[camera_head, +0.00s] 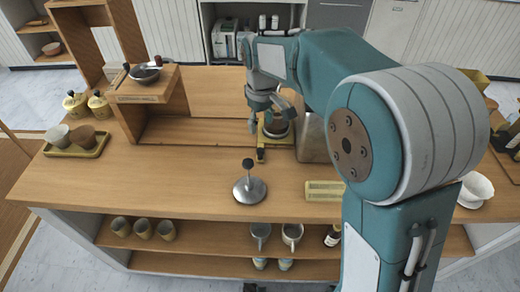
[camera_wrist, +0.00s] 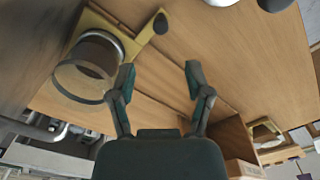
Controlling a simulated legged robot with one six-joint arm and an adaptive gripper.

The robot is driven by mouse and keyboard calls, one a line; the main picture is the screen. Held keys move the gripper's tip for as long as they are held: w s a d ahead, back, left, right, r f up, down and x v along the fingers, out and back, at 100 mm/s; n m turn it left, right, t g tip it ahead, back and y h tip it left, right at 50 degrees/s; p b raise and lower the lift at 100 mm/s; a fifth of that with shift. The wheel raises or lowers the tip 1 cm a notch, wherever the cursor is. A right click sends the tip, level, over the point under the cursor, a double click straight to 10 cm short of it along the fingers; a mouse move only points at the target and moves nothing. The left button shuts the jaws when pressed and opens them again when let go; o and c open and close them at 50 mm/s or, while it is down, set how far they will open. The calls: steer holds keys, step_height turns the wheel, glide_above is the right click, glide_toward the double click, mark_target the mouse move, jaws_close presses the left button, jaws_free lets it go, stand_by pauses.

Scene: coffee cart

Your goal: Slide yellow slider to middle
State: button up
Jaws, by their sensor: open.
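A yellow slider (camera_head: 262,143) with a dark end knob lies on the wooden counter, below and beside my gripper (camera_head: 268,112). In the wrist view, the yellow slider (camera_wrist: 143,37) is at the upper left, next to a round glass-like vessel (camera_wrist: 84,82) with a metal rim; the black knob (camera_wrist: 160,23) is at its end. My gripper (camera_wrist: 158,73) is open and empty, fingers spread, with bare wood between the tips.
A metal tamper (camera_head: 249,188) stands in front on the counter (camera_head: 200,165). A yellow-green block (camera_head: 324,191) lies to its right, and a metal box (camera_head: 313,140) stands right of the slider. A wooden stand (camera_head: 145,88) is at the left. The counter left of the slider is clear.

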mark_target(260, 150)
step_height(260, 150, down, 11)
steer(key=shift+a+f, duration=0.1)
stand_by(0.4)
jaws_close()
